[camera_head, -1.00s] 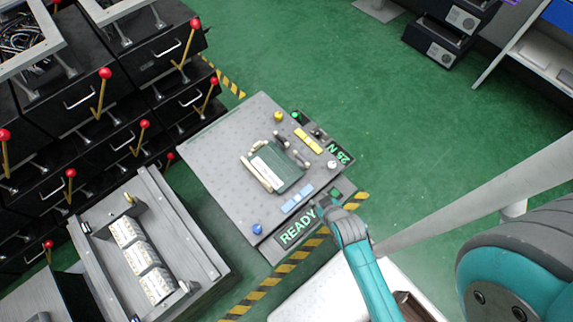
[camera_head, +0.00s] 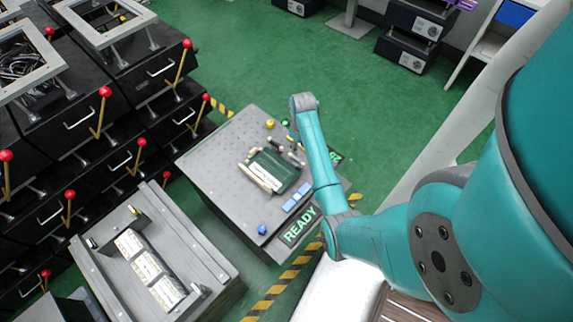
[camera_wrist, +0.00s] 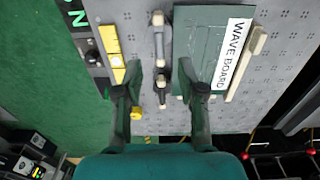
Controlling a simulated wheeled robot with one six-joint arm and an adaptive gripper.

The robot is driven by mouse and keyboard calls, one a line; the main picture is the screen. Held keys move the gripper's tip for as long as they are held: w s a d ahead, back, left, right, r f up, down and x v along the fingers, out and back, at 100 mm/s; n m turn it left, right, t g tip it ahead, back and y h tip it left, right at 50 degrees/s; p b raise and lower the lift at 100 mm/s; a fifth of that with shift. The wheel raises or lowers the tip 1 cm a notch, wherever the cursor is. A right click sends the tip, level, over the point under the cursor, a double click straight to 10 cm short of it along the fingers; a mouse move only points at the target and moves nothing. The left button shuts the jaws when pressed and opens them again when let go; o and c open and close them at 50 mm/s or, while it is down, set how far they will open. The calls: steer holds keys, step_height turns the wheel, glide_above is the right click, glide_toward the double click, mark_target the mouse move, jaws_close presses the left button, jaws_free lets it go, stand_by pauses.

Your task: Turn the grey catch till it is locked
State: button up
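A slim grey catch with pale rounded ends (camera_wrist: 159,42) lies on the grey plate, between the green board and the yellow blocks in the wrist view. My gripper (camera_wrist: 160,74) is open, with one finger on either side of the catch's line and a gap to each side. I cannot tell whether the fingers are at its height. The green board marked "WAVE BOARD" (camera_wrist: 207,50) lies beside the right finger. In the head view the board (camera_head: 277,168) shows on the plate, and my arm hides part of the catch's area. The catch's lock state is unclear.
The grey plate (camera_head: 215,165) also bears yellow blocks (camera_wrist: 111,44), a yellow knob (camera_head: 270,124), a blue knob (camera_head: 262,229) and light-blue blocks (camera_head: 297,196). A "READY" sign (camera_head: 299,227) is on its front edge. Black cabinets with red-knobbed levers (camera_head: 105,92) stand left.

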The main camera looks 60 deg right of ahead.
mark_target(298, 160)
steer(key=f, duration=0.9)
steer(key=shift+w+d+f, duration=0.15)
steer(key=shift+d+f, duration=0.05)
steer(key=shift+f, duration=0.2)
jaws_close()
